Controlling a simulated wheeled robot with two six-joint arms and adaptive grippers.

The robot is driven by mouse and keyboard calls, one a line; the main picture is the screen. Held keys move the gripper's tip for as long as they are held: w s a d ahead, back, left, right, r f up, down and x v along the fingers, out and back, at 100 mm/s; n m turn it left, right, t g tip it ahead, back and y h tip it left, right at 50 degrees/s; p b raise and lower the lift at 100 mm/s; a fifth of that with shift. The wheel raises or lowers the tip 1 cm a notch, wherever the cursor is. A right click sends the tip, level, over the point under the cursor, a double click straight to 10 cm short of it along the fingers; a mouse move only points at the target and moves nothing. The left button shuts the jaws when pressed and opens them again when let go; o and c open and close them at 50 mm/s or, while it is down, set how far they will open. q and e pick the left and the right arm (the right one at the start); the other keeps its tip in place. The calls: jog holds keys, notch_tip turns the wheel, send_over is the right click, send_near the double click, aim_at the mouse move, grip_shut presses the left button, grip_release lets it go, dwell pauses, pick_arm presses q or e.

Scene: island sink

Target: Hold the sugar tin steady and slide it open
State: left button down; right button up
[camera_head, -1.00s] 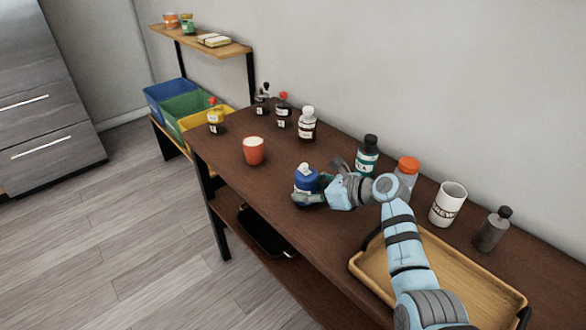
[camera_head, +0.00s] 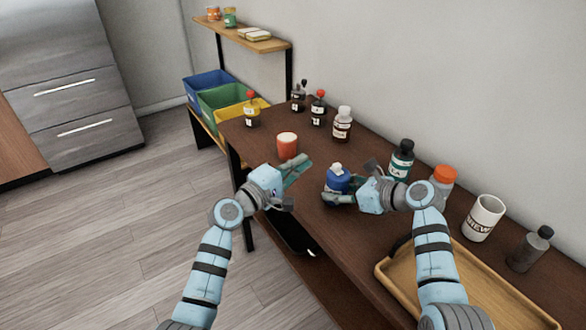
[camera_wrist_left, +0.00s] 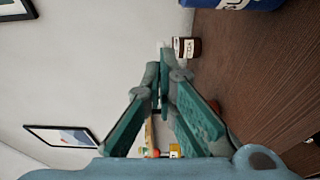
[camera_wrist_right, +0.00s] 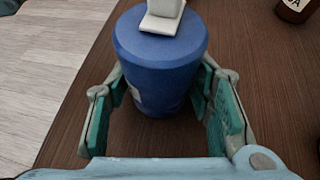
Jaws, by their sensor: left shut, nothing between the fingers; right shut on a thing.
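The sugar tin appears to be the blue tin (camera_head: 337,182) with a white handle on its lid, upright on the brown table; the tin (camera_wrist_right: 158,60) fills the upper middle of the right wrist view. My right gripper (camera_head: 342,192) is shut around the tin's body, with one finger on each side (camera_wrist_right: 162,90). My left gripper (camera_head: 300,170) is shut and empty, to the left of the tin and apart from it. In the left wrist view its fingers (camera_wrist_left: 160,72) are together, and a bit of the tin (camera_wrist_left: 245,4) shows at the top edge.
An orange-red cup (camera_head: 287,146) stands behind my left gripper. Several bottles line the back, including a dark one with a teal label (camera_head: 401,160). An orange-capped jar (camera_head: 443,177), a white mug (camera_head: 483,218) and a wooden tray (camera_head: 395,283) are to the right.

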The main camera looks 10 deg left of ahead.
aim_at(337, 167)
pick_arm(q)
jog(key=d, duration=0.1)
jog(key=w+d, duration=0.1)
jog(key=d, duration=0.3)
jog(key=shift+w+d, duration=0.2)
jog(key=shift+w, duration=0.05)
jog(key=shift+s, duration=0.1)
